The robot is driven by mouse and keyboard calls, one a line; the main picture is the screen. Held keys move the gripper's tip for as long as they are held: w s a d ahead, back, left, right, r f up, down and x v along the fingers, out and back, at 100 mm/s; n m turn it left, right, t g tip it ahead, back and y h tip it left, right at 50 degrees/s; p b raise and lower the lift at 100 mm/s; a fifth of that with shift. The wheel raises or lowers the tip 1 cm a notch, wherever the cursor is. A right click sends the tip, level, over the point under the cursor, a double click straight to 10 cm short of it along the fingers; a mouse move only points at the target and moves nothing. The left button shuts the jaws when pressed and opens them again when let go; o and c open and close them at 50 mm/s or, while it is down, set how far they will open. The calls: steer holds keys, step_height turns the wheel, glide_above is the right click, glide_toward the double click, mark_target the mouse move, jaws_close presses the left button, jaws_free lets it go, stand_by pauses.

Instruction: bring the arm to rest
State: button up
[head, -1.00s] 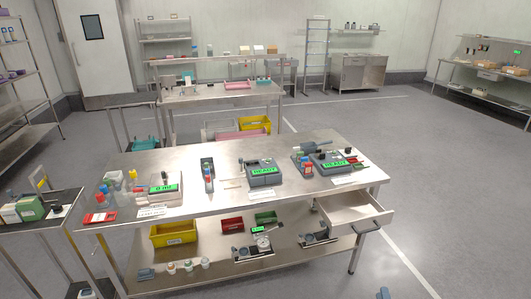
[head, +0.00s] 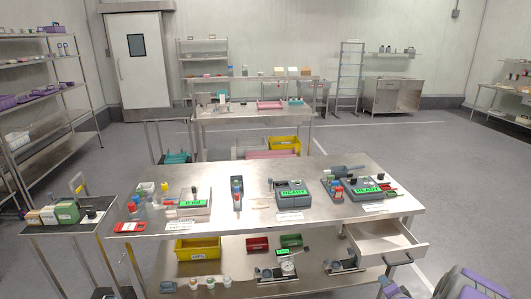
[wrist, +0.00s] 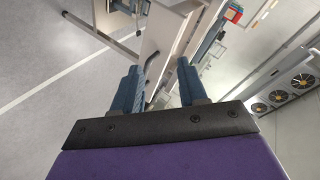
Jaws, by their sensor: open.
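My gripper (wrist: 160,68) is open and empty in the wrist view, with its two blue-grey fingers apart. I cannot tell from these views how far the fingers are from the drawer. The rest of the arm is cut off by the frame.
The bench carries devices with green screens (head: 291,193), bottles and a red tray (head: 130,227). A yellow bin (head: 197,249) sits on its lower shelf. A side cart (head: 60,227) stands at the left. Open floor (head: 460,215) lies to the right.

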steer(key=s+a+r+n+g, duration=0.4)
steer(key=s+a+r, duration=0.2)
steer(key=a+r, duration=0.3)
steer(key=s+a+r+n+g, duration=0.3)
steer(key=s+a+r, duration=0.2)
steer(key=a+r, duration=0.35)
steer(key=s+a+r+n+g, duration=0.2)
steer(key=s+a, duration=0.3)
steer(key=s, duration=0.6)
steer(key=s+a+r+n+g+y, duration=0.1)
steer(key=s+a+r+n+g, duration=0.1)
steer(key=s, duration=0.9)
steer(key=s+a+r+n+g+y, duration=0.1)
steer(key=s+a+r+n+g, duration=0.1)
steer(key=s+a+r, duration=0.3)
steer(key=s+a+g, duration=0.1)
steer(key=s+a, duration=0.2)
steer(key=s, duration=0.3)
steer(key=shift+s+a+r, duration=0.15)
steer(key=shift+a+r, duration=0.05)
steer(key=shift+r, duration=0.15)
